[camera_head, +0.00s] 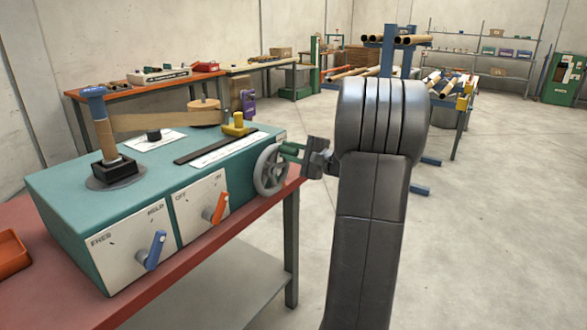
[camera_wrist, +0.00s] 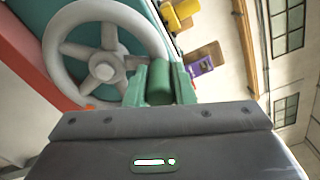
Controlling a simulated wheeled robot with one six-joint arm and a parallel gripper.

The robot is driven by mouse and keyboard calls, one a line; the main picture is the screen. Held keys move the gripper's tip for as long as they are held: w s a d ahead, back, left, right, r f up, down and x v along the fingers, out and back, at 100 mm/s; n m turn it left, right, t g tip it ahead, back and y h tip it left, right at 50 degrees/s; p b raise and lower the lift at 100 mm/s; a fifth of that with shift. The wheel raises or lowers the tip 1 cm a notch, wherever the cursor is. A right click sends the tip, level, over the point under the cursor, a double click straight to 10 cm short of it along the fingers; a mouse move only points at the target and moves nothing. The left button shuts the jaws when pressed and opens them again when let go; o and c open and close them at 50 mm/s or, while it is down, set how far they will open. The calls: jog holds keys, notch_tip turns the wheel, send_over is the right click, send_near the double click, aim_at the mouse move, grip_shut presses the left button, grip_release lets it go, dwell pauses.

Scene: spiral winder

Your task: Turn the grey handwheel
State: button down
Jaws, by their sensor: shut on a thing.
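The grey handwheel (camera_head: 271,169) is mounted on the right end of the front face of the teal spiral winder (camera_head: 75,218). It is a spoked wheel with a green handle (camera_head: 292,148) sticking out from its rim. My gripper (camera_head: 306,154) is at the wheel's right side, shut on the green handle. In the wrist view the handwheel (camera_wrist: 107,66) fills the upper left, and the green handle (camera_wrist: 159,82) sits between the green fingers of my gripper (camera_wrist: 150,86). The handle's far end is hidden by the gripper.
The winder stands on a red-topped bench (camera_head: 215,247). An orange lever (camera_head: 216,208) and a blue lever (camera_head: 153,250) stick out from its front, left of the wheel. My arm covers the middle right. Open floor (camera_head: 470,240) lies to the right.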

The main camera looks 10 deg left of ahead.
jog(key=shift+s+a+r+n+b, duration=0.15)
jog(key=shift+s+n+b, duration=0.2)
jog(key=shift+n+b, duration=0.45)
jog(key=shift+s+a+f+n+b, duration=0.1)
jog(key=shift+s+n+b, duration=0.3)
jog(key=shift+b, duration=0.55)
jog(key=shift+s+a+r+n+b, duration=0.15)
jog(key=shift+s+n+b, duration=0.15)
jog(key=shift+n+b, duration=0.5)
jog(key=c, duration=1.2)
grip_release()
jog(key=shift+c, duration=0.2)
jog(key=p+v, duration=0.1)
jog(key=v, duration=1.3)
jog(key=shift+a, duration=0.15)
jog(key=b+x, duration=0.1)
jog(key=x, duration=1.2)
jog(key=shift+w+a, duration=0.15)
jog(key=shift+a, duration=0.15)
